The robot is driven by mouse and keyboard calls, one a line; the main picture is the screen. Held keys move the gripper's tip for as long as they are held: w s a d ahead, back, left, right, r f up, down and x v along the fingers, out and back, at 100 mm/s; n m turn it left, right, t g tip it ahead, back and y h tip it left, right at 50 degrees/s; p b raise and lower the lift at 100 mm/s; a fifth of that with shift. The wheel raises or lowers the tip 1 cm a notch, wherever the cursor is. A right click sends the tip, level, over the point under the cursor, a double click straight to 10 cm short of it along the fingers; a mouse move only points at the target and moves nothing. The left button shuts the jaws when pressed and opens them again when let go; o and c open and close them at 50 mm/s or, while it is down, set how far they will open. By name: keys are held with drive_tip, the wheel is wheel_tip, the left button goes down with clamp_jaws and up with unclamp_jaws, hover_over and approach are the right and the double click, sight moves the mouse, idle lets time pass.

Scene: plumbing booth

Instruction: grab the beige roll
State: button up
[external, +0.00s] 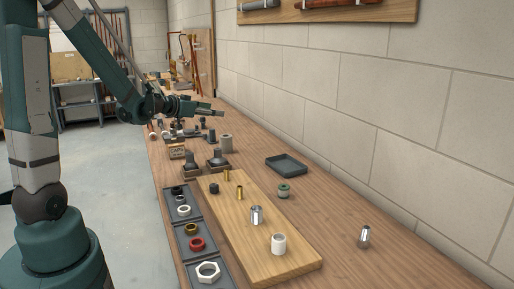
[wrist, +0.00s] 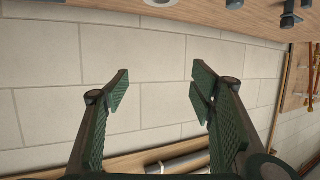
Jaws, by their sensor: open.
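A dull grey-beige cylinder (external: 226,144), the closest match to the beige roll, stands upright on the wooden workbench, beyond the dark tray and near the wall. Its small size makes it hard to tell for sure. A paler, white roll (external: 278,244) stands on the near end of the light wooden board. My gripper (external: 219,112) is raised over the far part of the bench, apart from both. In the wrist view my gripper (wrist: 161,84) is open and empty, with the block wall beyond its fingers. Neither roll can be made out for certain there.
A light board (external: 255,217) holds brass and metal fittings. Dark bins (external: 195,237) with rings line its left. A dark tray (external: 287,164), green roll (external: 284,191) and metal cylinder (external: 365,236) stand on the bench.

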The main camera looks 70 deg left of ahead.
approach(224, 136)
drive_tip(key=x, duration=0.3)
drive_tip(key=shift+w+f, duration=0.1)
idle(0.3)
drive_tip(key=shift+x, duration=1.25)
drive_tip(key=shift+w, duration=0.1)
drive_tip(key=shift+b+x, duration=0.8)
drive_tip(key=shift+x, duration=1.7)
drive_tip(key=shift+d, duration=0.1)
drive_tip(key=shift+c, duration=0.5)
drive_tip(key=c, duration=1)
